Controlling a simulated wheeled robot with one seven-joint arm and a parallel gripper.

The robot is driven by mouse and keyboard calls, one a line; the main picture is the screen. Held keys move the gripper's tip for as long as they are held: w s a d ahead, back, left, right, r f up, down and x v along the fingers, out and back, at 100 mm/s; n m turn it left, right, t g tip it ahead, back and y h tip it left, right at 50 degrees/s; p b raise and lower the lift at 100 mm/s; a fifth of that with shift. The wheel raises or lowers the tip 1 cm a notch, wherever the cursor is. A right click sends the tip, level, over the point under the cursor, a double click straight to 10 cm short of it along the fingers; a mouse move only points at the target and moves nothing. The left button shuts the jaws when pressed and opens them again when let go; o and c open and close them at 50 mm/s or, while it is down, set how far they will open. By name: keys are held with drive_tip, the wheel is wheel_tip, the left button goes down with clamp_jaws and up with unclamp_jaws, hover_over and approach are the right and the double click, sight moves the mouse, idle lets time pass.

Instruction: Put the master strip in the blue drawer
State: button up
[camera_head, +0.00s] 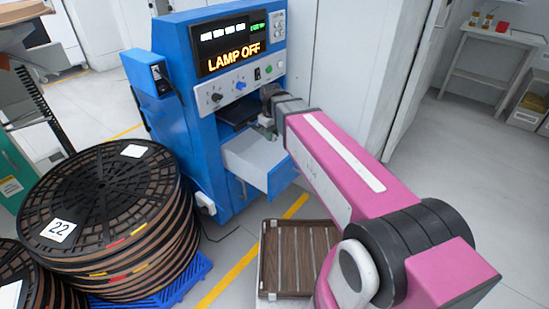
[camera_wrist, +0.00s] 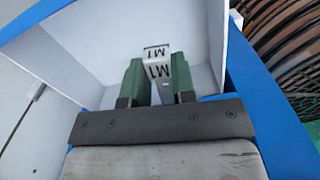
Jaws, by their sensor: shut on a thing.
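The blue drawer (camera_head: 282,178) of the blue machine is pulled open, with a pale, empty-looking inside. In the wrist view the drawer's pale walls (camera_wrist: 95,45) surround the view of my fingertips. My gripper (camera_wrist: 158,78) is shut on the master strip (camera_wrist: 158,66), a small white piece marked M1, held between two green fingers. In the head view my gripper (camera_head: 266,121) is over the back part of the drawer, partly hidden by my arm. I cannot tell whether the strip touches the drawer floor.
The blue machine (camera_head: 205,130) has a lit panel reading LAMP OFF (camera_head: 233,60). A stack of large black reels (camera_head: 105,200) stands on a blue pallet at left. A brown slatted tray (camera_head: 300,255) lies in front of the drawer. Open floor lies at right.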

drive_tip(key=a+f+n, duration=0.2)
drive_tip(key=a+f, duration=0.2)
drive_tip(key=f, duration=0.5)
hover_over(274, 162)
wheel_tip(274, 162, down, 8)
drive_tip(key=shift+w+a+r, duration=0.1)
drive_tip(key=shift+a, duration=0.05)
drive_tip(key=shift+f, duration=2.1)
drive_tip(key=o, duration=0.9)
drive_tip(key=shift+f, duration=0.1)
wheel_tip(274, 162, up, 12)
